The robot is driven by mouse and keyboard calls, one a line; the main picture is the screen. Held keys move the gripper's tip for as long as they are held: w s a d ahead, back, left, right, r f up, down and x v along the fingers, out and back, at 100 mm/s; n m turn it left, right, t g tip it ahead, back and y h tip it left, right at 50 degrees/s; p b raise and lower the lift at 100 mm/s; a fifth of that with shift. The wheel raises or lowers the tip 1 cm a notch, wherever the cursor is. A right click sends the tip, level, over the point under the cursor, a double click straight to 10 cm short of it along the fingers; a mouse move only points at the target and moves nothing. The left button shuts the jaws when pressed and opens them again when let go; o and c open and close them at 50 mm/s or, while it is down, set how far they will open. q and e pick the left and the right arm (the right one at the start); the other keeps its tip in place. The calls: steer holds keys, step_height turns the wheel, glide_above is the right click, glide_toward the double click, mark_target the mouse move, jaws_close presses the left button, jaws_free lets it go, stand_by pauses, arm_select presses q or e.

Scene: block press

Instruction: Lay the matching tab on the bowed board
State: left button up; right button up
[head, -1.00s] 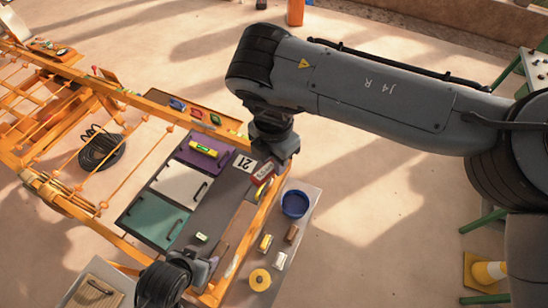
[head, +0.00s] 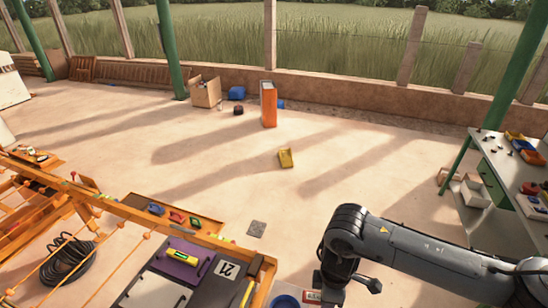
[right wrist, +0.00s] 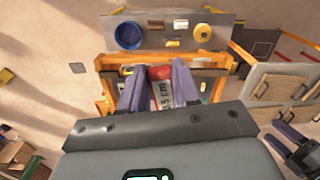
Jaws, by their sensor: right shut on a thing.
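My right gripper (right wrist: 158,92) is shut on a red and white tab (right wrist: 160,90) with "5 cm" lettering in the right wrist view. In the head view the tab (head: 311,297) shows at the bottom edge, and the gripper is mostly cut off. A purple board (head: 176,267) with a handle lies in the orange frame, a yellow-green level (head: 183,256) on it. A white board (head: 152,293) lies nearer. I cannot tell which board is bowed. What seems to be my left gripper (right wrist: 293,142) shows in the right wrist view's lower right; its opening is unclear.
A blue bowl (head: 285,300) stands right of the orange frame (head: 230,246). A workbench (head: 512,165) with trays stands at right. The floor beyond is mostly open, with a yellow item (head: 285,158) on it.

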steer(key=w+d+f+m, duration=0.1)
steer(key=w+d+m, duration=0.2)
steer(key=d+m, duration=0.4)
steer(key=m, duration=0.8)
steer(key=shift+w+d+f+m, duration=0.25)
steer(key=shift+w+m, duration=0.05)
